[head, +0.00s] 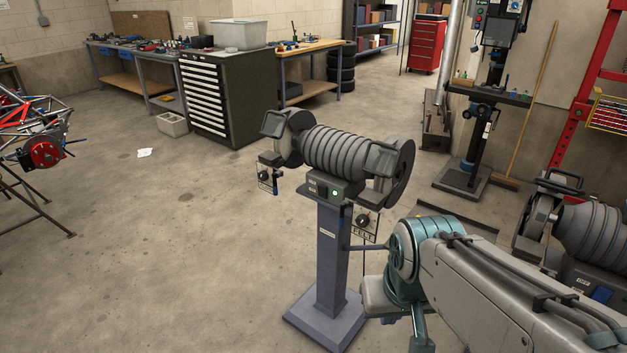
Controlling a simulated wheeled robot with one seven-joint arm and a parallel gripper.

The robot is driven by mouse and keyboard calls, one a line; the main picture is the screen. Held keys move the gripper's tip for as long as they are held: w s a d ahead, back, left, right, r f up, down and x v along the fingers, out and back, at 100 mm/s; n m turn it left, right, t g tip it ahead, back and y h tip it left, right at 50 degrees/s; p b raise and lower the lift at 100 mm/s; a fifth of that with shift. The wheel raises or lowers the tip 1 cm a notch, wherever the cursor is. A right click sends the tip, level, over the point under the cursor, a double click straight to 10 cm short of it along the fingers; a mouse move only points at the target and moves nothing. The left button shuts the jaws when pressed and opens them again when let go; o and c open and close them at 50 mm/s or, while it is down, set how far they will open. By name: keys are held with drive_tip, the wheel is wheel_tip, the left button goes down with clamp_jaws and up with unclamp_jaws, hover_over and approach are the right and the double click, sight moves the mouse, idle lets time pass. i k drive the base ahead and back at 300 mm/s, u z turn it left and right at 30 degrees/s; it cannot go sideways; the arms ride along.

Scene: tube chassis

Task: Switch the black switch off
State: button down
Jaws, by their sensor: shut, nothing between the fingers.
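A grey pedestal grinder (350,150) stands in the middle of the head view. Its front control box (334,190) carries a lit green lamp (335,193). A dark round knob (363,220) sits on a small plate marked FELT below the right wheel. A similar dark knob (264,176) sits on a plate below the left wheel. I cannot tell which of these controls is the black switch, nor its exact position. My arm reaches in from the lower right, its teal joint right of the pedestal. My gripper cannot be made out; the arm or the frame edge hides it.
A second machine (590,240) with a blue control stands at the right edge. A drill press (485,110) and a dark drawer cabinet (228,95) stand behind. A red tubular chassis (40,125) is at the left. The floor left of the pedestal is clear.

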sight(323, 189)
drive_tip(key=z, duration=0.2)
drive_tip(key=i, duration=1.35)
drive_tip(key=u, duration=0.1)
